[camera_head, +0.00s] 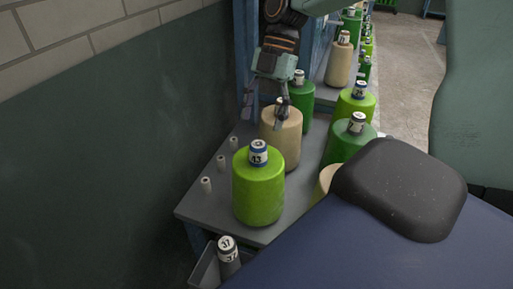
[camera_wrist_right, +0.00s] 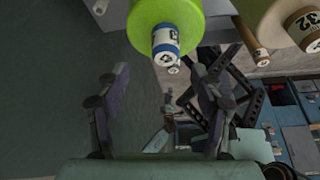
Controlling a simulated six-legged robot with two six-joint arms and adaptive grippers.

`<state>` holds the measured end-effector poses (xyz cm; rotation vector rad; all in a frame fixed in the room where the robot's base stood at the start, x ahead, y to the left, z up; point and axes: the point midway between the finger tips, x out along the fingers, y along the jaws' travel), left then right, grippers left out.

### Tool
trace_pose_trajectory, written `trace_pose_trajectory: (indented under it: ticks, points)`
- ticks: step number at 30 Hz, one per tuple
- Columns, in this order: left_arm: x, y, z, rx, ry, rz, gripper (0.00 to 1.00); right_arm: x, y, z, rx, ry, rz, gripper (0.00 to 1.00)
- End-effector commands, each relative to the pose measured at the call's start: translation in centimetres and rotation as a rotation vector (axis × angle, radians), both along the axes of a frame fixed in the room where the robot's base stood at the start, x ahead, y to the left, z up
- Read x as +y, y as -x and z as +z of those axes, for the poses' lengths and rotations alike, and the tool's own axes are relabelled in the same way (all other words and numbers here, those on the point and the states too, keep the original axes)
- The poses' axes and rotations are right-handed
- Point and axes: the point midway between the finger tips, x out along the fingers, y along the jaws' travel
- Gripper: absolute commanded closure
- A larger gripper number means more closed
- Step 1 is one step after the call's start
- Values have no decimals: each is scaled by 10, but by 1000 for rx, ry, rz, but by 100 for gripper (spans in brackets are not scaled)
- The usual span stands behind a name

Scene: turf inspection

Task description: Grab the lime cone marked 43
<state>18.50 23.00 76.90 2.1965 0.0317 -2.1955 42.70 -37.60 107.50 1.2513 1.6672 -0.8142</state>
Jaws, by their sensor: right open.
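The lime cone (camera_head: 258,192) stands upright at the near end of a grey shelf in the head view. Its core has a blue-and-white label that seems to read 43. In the right wrist view the lime cone (camera_wrist_right: 168,14) is at the top centre, its labelled core pointing down the picture. My right gripper (camera_head: 266,108) is above and behind the lime cone in the head view, in front of a beige cone. In the wrist view its two fingers (camera_wrist_right: 160,80) are spread with nothing between them, apart from the lime cone. My left gripper is not in view.
A beige cone (camera_head: 280,142) stands just behind the lime one. Green cones (camera_head: 348,141) and others stand along the shelf (camera_head: 213,209). Several small bare pegs (camera_head: 220,163) line its left edge. A core marked 37 (camera_head: 228,254) sits in a tray below. A dark wall is left.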

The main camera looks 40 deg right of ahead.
Motion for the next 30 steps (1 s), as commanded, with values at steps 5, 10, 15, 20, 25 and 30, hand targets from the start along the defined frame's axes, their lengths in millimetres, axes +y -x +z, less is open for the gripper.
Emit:
trace_pose_trajectory:
  ticks: [5,10,15,20,25,30]
  points:
    - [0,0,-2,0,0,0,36,10,6,-18,3,-2,1,34]
    - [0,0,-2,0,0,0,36,20,12,-35,3,-3,1,34]
    - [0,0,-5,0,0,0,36,29,17,-58,5,0,0,34]
    - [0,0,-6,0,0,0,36,33,17,-68,2,0,-1,34]
    - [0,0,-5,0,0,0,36,32,16,-68,1,1,-1,34]
    - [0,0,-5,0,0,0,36,31,15,-68,1,1,-1,44]
